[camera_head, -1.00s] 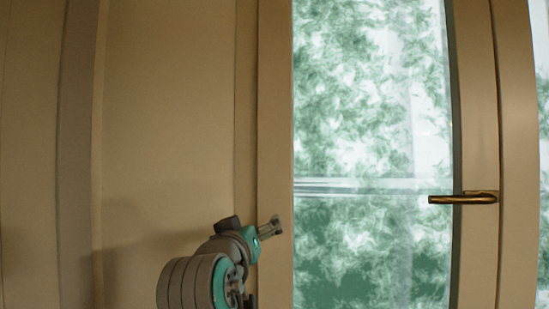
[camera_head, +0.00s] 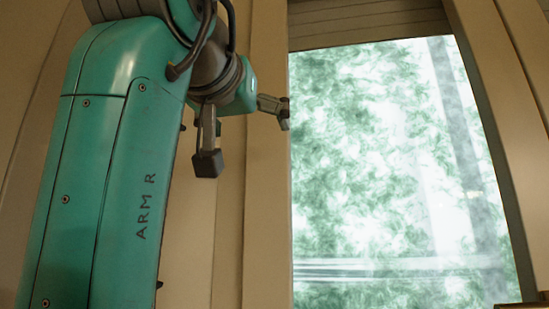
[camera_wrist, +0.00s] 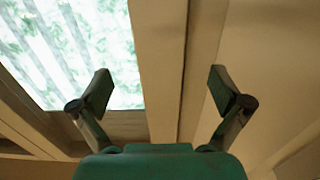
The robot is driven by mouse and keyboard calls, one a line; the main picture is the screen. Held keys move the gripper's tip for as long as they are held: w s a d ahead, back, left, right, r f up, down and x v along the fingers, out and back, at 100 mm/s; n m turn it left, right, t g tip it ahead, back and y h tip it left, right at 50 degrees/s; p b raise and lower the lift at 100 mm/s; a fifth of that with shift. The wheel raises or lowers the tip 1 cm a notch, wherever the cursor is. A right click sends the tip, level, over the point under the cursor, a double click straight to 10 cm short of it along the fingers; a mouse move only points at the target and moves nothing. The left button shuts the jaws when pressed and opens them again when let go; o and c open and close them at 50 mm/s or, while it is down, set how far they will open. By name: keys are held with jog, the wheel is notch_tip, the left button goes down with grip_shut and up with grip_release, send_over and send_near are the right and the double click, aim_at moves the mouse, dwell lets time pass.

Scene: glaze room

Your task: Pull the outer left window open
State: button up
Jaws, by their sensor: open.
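A window (camera_head: 268,215) with a tan frame and a pane showing green and white foliage fills the right of the head view; its frame also shows in the wrist view (camera_wrist: 158,60). A thin strip of a brass handle (camera_head: 522,306) shows at the bottom right edge of the head view; most of it is cut off. My gripper (camera_head: 245,140) is raised near the window's left frame member, well left of and above the handle. Its two fingers are spread with nothing between them; the wrist view shows them apart too (camera_wrist: 160,88). No handle shows in the wrist view.
A plain tan wall panel (camera_head: 190,245) lies left of the window, behind my arm. A slatted tan strip (camera_head: 365,22) runs above the pane. Another tan upright (camera_head: 525,60) stands at the right.

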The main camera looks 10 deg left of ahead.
aim_at(267, 147)
jog(key=w, duration=1)
jog(key=shift+w+d, duration=0.1)
jog(key=shift+w, duration=0.3)
jog(key=c, duration=1.5)
